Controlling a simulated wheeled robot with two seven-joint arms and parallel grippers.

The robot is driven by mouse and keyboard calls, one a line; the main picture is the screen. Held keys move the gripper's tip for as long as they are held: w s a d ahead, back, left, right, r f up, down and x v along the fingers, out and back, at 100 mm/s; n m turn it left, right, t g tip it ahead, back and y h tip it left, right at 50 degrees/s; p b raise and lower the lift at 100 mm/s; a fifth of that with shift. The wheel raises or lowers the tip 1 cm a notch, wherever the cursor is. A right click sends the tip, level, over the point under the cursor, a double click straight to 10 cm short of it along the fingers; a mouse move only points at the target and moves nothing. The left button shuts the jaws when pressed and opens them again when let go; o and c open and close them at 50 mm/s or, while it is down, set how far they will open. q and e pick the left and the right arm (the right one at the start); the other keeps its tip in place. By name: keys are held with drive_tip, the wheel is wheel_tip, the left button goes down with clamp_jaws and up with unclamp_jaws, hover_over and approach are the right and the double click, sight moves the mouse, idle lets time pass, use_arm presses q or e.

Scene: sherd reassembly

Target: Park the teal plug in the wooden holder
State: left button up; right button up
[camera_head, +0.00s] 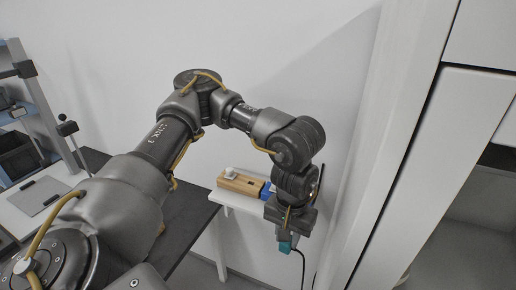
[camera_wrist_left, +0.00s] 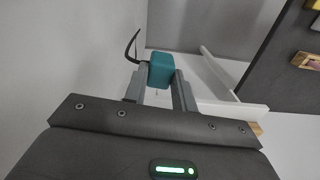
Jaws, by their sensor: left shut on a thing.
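The teal plug (camera_head: 285,247) is held between the fingertips of my left gripper (camera_head: 287,240), which points down. In the left wrist view the plug (camera_wrist_left: 161,71) sits between the two grey fingers, and a black cord (camera_wrist_left: 134,46) runs from it. The wooden holder (camera_head: 241,184) lies on a white shelf by the wall, to the left of and above the gripper in the head view. A white piece (camera_head: 230,173) sits on the holder's left end. The plug is apart from the holder. My right gripper is not in view.
A blue object (camera_head: 267,191) stands at the holder's right end. The white shelf (camera_head: 232,202) adjoins a dark tabletop (camera_head: 184,225). A white upright panel (camera_head: 378,150) rises to the right of my gripper. A grey tablet-like board (camera_head: 38,195) lies at the far left.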

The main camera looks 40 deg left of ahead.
use_arm(q)
drive_tip(key=w+a+r+n+p, duration=0.6)
drive_tip(key=w+a+n+p, duration=0.2)
drive_tip(key=w+a+n, duration=0.4)
drive_tip(key=w+a+n+p, duration=0.2)
drive_tip(key=a+n+p, duration=0.2)
drive_tip(key=a, duration=0.9)
drive_tip(key=n, duration=0.3)
drive_tip(key=shift+w+r, duration=0.2)
drive_tip(key=shift+r, duration=0.15)
drive_tip(key=shift+f, duration=0.1)
drive_tip(key=shift+f+b, duration=2.6)
drive_tip(key=shift+f, duration=0.5)
drive_tip(key=shift+p, duration=0.35)
